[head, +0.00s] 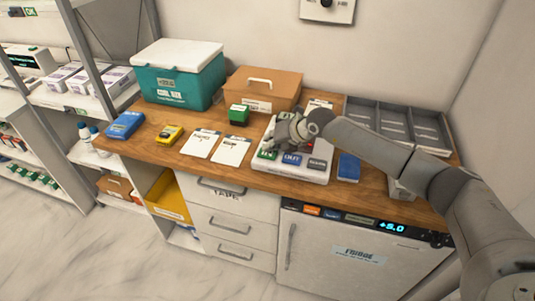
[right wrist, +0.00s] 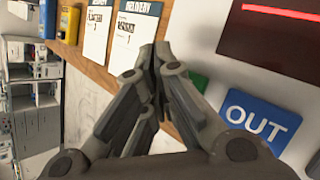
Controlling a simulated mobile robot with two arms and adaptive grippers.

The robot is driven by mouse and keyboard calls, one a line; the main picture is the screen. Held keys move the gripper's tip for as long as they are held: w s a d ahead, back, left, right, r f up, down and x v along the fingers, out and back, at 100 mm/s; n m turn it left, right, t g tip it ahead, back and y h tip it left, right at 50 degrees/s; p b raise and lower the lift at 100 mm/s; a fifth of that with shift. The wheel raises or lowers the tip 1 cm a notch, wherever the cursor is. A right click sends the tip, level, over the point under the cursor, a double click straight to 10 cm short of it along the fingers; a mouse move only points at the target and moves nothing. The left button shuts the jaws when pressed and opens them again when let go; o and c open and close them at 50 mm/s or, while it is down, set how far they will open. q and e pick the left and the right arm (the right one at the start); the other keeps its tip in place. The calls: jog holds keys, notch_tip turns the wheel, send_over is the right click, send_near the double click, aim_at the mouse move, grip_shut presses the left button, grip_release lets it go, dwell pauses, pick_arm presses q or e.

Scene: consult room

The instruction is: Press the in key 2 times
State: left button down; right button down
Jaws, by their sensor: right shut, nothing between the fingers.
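The white key panel (head: 315,175) lies on the wooden counter. Its green in key (head: 267,155) is at the left of the front row, beside the blue OUT key (head: 291,159) and a grey key (head: 317,163). My right gripper (head: 273,142) is shut and empty over the panel's left part, close to the green key; I cannot tell whether it touches it. In the right wrist view, the shut fingers (right wrist: 155,60) partly cover the green key (right wrist: 198,82); the OUT key (right wrist: 258,120) is right of it. My left gripper is not in view.
Two white cards (head: 216,147), a yellow device (head: 169,134) and a green stamp-like block (head: 239,114) are left of the panel. A blue item (head: 348,167) lies to its right. A cardboard box (head: 262,88) and grey trays (head: 395,120) stand behind.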

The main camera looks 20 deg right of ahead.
jog(key=shift+f+b, duration=0.4)
jog(key=shift+f, duration=0.2)
dwell(0.7)
jog(key=shift+r, duration=0.1)
jog(key=shift+r+p, duration=0.7)
jog(key=shift+r, duration=0.2)
jog(key=shift+r, duration=0.1)
jog(key=shift+r+p, duration=1.75)
jog(key=shift+r, duration=0.7)
